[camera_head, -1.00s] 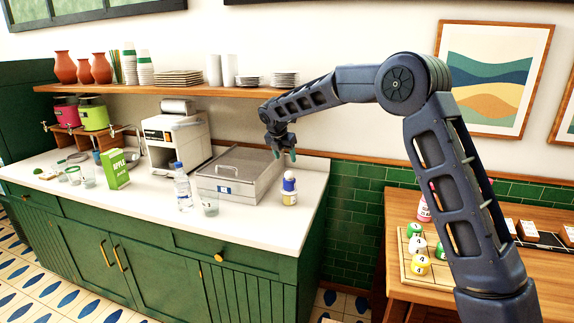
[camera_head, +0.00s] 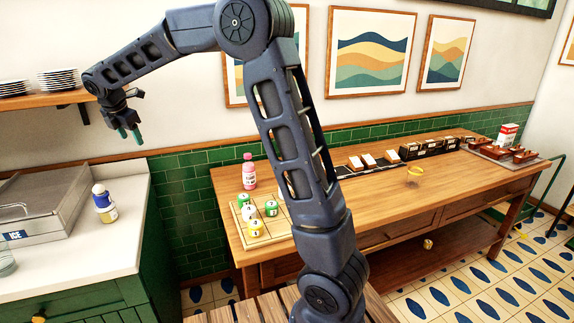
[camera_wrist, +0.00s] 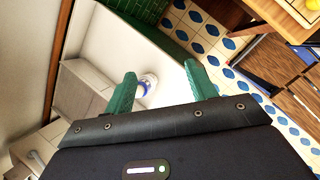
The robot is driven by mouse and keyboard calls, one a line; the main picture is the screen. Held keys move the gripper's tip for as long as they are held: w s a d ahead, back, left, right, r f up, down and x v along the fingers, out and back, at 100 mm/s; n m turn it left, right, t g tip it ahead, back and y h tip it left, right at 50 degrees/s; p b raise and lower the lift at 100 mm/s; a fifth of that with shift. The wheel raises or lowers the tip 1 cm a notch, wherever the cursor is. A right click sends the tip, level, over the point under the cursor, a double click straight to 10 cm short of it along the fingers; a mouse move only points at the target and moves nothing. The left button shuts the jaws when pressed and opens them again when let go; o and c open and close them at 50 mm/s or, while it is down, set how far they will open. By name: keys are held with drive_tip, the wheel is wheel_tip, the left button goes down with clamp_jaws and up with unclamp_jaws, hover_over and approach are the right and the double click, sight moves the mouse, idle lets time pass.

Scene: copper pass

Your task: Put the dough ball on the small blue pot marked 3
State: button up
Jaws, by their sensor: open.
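I cannot make out a dough ball or a small blue pot marked 3 in either view. Several small numbered pieces in green, white and yellow (camera_head: 255,229) stand on a wooden board (camera_head: 278,231) on the wooden table; a yellow one seems to bear a 3.
A blue-capped bottle (camera_head: 104,205) stands at the right end of the counter (camera_head: 118,255), beside a grey ICE bin (camera_head: 50,212). A pink bottle (camera_head: 249,173) stands behind the board.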

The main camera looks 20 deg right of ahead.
drive_tip(key=s+d+r+m, duration=0.2)
drive_tip(key=s+d+m, duration=0.2)
drive_tip(key=d, duration=0.5)
drive_tip(key=s+d+r+m, duration=0.1)
drive_tip(key=s+d+m, duration=0.35)
drive_tip(key=d, duration=0.55)
drive_tip(key=s+d+r+m, duration=0.2)
drive_tip(key=s+d+m, duration=0.15)
drive_tip(key=d, duration=0.55)
drive_tip(key=s+d+f+m, duration=0.4)
drive_tip(key=s+d+m, duration=0.3)
drive_tip(key=s, duration=0.3)
drive_tip(key=s+d+f+m+y, duration=0.1)
drive_tip(key=s+d+f+m, duration=0.3)
drive_tip(key=s+d+m, duration=0.4)
drive_tip(key=s+d, duration=0.1)
drive_tip(key=s, duration=0.2)
drive_tip(key=shift+s+f, duration=0.15)
drive_tip(key=shift+s, duration=0.05)
drive_tip(key=shift+a, duration=0.1)
